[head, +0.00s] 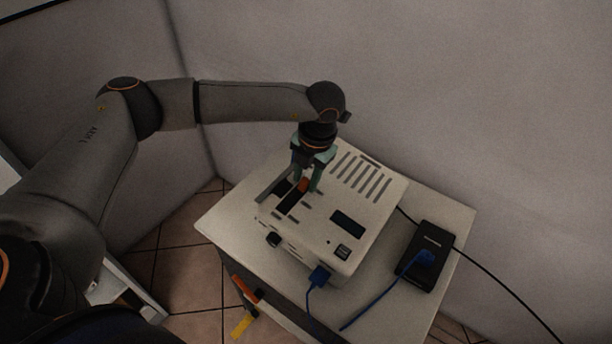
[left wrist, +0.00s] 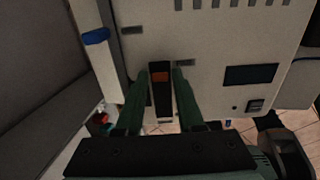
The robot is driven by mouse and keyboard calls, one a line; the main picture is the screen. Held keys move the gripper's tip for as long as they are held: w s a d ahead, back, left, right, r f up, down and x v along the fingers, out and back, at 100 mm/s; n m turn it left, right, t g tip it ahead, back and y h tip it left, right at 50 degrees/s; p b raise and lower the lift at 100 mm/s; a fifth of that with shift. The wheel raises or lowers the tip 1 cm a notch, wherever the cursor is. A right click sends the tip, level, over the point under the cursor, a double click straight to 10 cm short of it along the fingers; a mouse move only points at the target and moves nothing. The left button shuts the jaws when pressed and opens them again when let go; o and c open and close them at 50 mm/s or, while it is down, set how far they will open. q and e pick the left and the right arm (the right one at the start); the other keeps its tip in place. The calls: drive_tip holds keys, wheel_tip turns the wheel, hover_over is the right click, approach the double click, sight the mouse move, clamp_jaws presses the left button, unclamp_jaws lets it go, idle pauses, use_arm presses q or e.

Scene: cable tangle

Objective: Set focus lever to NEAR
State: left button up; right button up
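The focus lever is a small orange-red tab (head: 303,184) in a dark slot on top of the cream projector-like box (head: 372,207). It sits near the slot's far end in the head view. My left gripper (head: 307,186) points down over the slot. In the left wrist view the lever (left wrist: 160,77) lies between the two green fingertips (left wrist: 161,76), with a narrow gap on each side. The gripper looks open around the lever. No NEAR or FAR lettering is readable. My right gripper is not in view.
The box stands on a pale table (head: 222,226). A blue plug (head: 319,274) with a cable is at its front. A black adapter (head: 427,254) with a blue plug and a black cable lies to the right. Walls stand close behind.

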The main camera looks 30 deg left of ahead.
use_arm(q)
clamp_jaws()
idle(1.1)
